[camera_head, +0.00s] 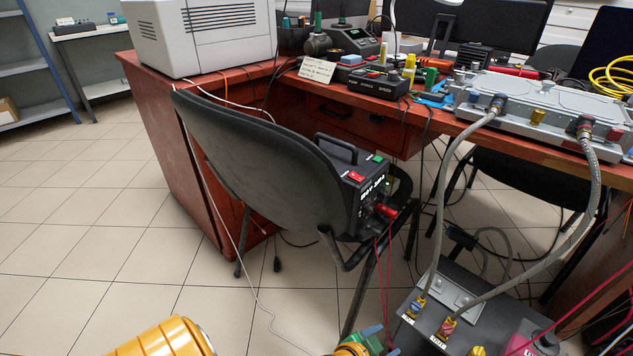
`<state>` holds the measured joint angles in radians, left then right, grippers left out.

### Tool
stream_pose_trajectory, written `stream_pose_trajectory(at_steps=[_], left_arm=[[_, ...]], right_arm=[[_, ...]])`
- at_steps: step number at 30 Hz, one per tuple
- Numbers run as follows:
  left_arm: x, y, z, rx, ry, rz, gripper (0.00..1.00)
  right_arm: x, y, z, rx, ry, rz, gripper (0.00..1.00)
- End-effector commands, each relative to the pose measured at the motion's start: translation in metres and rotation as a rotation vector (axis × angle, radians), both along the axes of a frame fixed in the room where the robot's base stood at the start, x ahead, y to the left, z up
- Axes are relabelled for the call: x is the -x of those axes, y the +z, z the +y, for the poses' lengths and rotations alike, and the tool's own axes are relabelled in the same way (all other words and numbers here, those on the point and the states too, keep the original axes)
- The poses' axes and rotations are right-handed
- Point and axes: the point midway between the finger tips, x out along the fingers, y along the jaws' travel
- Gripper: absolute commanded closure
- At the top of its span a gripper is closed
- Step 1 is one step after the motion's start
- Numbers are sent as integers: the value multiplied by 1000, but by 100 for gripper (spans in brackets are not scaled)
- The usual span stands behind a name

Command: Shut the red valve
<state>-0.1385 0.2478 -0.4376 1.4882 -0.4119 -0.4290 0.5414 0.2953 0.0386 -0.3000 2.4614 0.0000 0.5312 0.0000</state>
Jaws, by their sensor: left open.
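A grey coolant box (455,290) stands on the floor at the bottom right. Two grey hoses end on its top at two small valves with labels. One valve has a blue and yellow knob (416,306). The other has a reddish-pink and yellow knob (446,328), which looks like the red valve; I cannot tell its handle's exact position. My left gripper (378,342) is at the bottom edge, left of the box and apart from both valves. It is open, largely cut off by the frame, and nothing shows in it. My right gripper is not in view.
The hoses rise to a grey unit (545,105) on the red desk (165,120). A black chair (265,165) carrying a black power unit (365,180) stands left of the box. Thin red cables hang nearby. A pink container (530,343) is at the box's right. Tiled floor is free at left.

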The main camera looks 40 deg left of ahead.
Motion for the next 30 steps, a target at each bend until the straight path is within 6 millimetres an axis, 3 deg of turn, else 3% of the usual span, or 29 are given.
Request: stream_pose_trajectory(at_steps=[1,8,18,24,30], left_arm=[[7,18,3,-8,3,31,38],[48,30,20,-39,18,183,38],[123,57,40,-65,40,401,38],[157,67,46,-69,49,487,38],[168,66,48,-72,51,514,38]], right_arm=[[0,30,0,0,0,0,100],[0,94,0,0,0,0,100],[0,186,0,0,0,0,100],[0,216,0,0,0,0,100],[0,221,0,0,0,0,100]])
